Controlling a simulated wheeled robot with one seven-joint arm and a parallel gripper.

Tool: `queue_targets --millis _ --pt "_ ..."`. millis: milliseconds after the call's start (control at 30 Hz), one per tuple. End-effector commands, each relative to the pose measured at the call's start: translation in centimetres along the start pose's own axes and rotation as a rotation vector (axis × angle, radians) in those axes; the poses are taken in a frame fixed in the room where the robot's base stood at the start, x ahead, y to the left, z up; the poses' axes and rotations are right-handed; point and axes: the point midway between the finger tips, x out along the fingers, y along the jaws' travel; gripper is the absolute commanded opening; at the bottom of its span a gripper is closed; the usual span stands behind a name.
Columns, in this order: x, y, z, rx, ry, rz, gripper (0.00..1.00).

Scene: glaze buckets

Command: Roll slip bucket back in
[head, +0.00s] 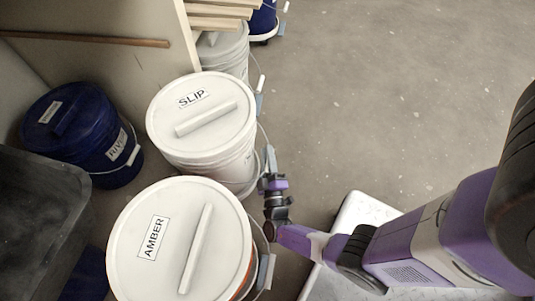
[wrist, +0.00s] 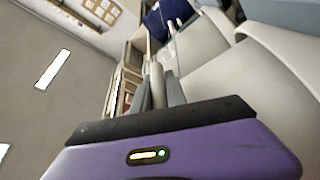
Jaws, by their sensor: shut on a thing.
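The slip bucket (head: 203,118) is white with a lid marked SLIP, upright on the floor between the amber bucket and a pale bucket behind. My gripper (head: 268,178) is at its right side, low beside its wall. In the wrist view my gripper (wrist: 160,92) has its two grey fingers closed on a pale bar, the slip bucket's handle grip (wrist: 157,82). The fingers mostly hide the grip in the head view. Large pale bucket walls fill the right of the wrist view; I cannot tell which bucket each belongs to.
The amber bucket (head: 178,265) stands close in front of the slip bucket. A blue bucket (head: 80,133) is to the left, a dark bin (head: 38,235) in the left foreground. A pale bucket (head: 225,50) stands behind, under wooden slats (head: 220,12). Open floor (head: 400,90) lies to the right.

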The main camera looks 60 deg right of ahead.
Motion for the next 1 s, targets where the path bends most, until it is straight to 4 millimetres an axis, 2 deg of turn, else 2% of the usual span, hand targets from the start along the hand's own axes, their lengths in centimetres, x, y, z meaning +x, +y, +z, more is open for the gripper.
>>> queue_targets --millis 767,867,1000 --pt "-0.1 -0.1 0.1 -0.002 0.0 -0.003 0.0" --pt "0.0 -0.5 -0.5 0.0 0.001 -0.005 0.0" --pt "0.3 -1.8 -2.4 0.003 0.007 -0.009 0.0"
